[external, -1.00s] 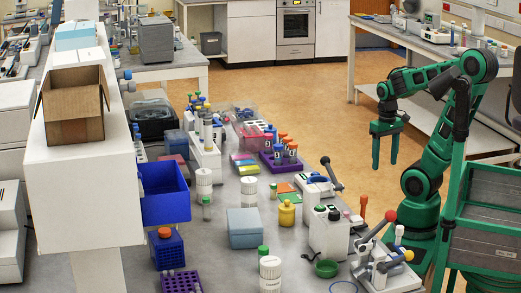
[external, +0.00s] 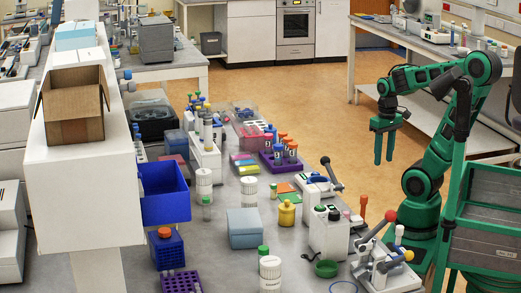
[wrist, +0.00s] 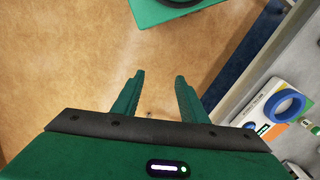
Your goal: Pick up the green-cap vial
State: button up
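A vial with a bright green cap (external: 263,250) stands at the front of the bench, partly hidden behind a white lidded bottle (external: 270,273). A small clear vial (external: 207,208) with a dull greenish cap stands upright near the middle of the bench. I cannot tell for sure which is the task's vial. My gripper (external: 384,160) is open and empty, hanging over the floor to the right of the bench. Its two spread fingers also show in the wrist view (wrist: 152,95), with bare floor between them.
A purple rack (external: 268,168) with capped tubes, a light blue box (external: 243,240), a yellow pot (external: 287,213) and white devices with levers (external: 385,275) crowd the bench. A blue bin (external: 165,207) stands at left. In the wrist view, a blue ring (wrist: 284,106) is at right.

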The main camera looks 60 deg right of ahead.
jog(key=w+a+r+n, duration=0.3)
jog(key=w+n, duration=0.1)
jog(key=w, duration=0.5)
jog(key=n+y, duration=0.1)
jog(key=n, duration=1.1)
send_near(273, 186)
jog(key=shift+n+t, duration=0.3)
jog(key=f, duration=0.2)
jog(key=d+f, duration=0.1)
jog(key=f, duration=0.1)
jog(key=shift+w+f, duration=0.2)
jog(key=shift+f, duration=0.1)
jog(key=shift+w+a+f, duration=0.1)
jog(key=shift+a+f, duration=0.1)
jog(key=shift+f, duration=1.35)
jog(key=shift+a+f, duration=0.2)
jog(key=shift+f, duration=1.35)
grip_shut()
